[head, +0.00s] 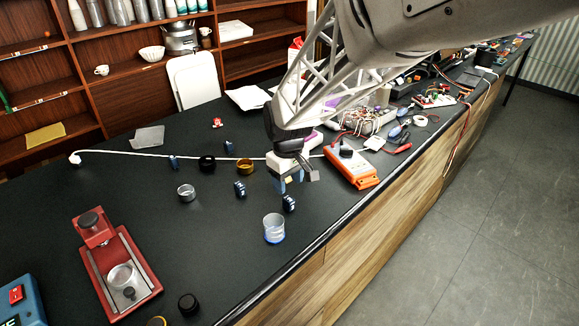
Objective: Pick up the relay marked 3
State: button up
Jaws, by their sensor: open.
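Several small dark-blue blocks that look like relays lie on the black bench. One relay (289,203) is just below my gripper, another relay (240,189) is to its left, and two more, a relay (174,163) and a relay (229,147), lie farther back. Pale marks show on the front ones, but I cannot read which is marked 3. My gripper (293,182) is open and hangs above the bench, over and slightly behind the nearest relay. It appears apart from that relay. My arm comes in from the upper right.
A clear cup (274,229) stands just in front of the nearest relay. A metal ring (186,193), black ring (207,163) and amber ring (245,166) stand left. A white cable (130,155) crosses behind.

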aim_at(286, 196)
jog(key=shift+a+f, duration=0.2)
jog(key=shift+f, duration=2.4)
grip_shut()
jog(key=shift+r, duration=0.7)
notch_tip(286, 196, up, 2)
jog(key=shift+r, duration=0.1)
jog(key=s+d, duration=0.2)
jog(key=s, duration=0.5)
jog(key=s+d+r, duration=0.1)
jog(key=s+d, duration=0.2)
jog(key=s, duration=0.5)
jog(key=shift+r, duration=0.2)
